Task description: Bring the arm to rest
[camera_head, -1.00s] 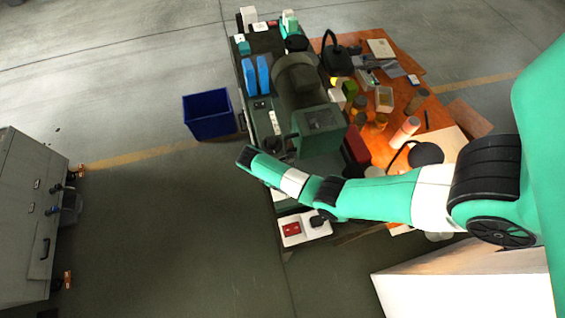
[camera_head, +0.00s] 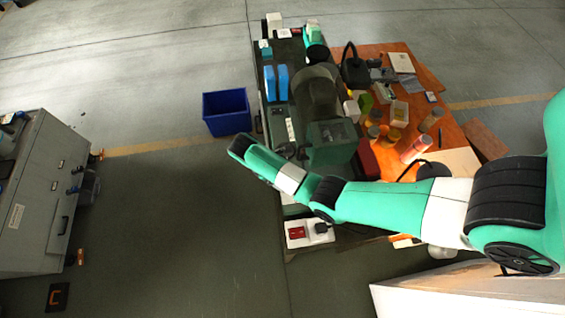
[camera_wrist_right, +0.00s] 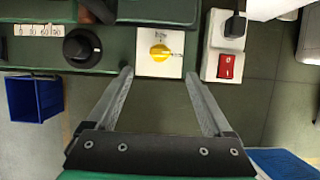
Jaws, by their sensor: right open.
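My right arm (camera_head: 390,203) comes in from the right in the head view and reaches across the front of the green machine, its forearm angled up to the left. Its fingers cannot be made out there. In the right wrist view my right gripper (camera_wrist_right: 159,74) is open, with nothing between its two fingers. Beyond the fingers is a green panel with a yellow rotary switch (camera_wrist_right: 160,52) on a white plate, a black knob (camera_wrist_right: 82,46) to its left and a red switch (camera_wrist_right: 226,66) to its right. My left gripper is not in view.
A green machine (camera_head: 330,150) stands along an orange bench (camera_head: 430,75) cluttered with jars and a lamp. A blue bin (camera_head: 227,112) stands on the floor to its left. A grey cabinet (camera_head: 38,190) is at far left. The floor between is clear.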

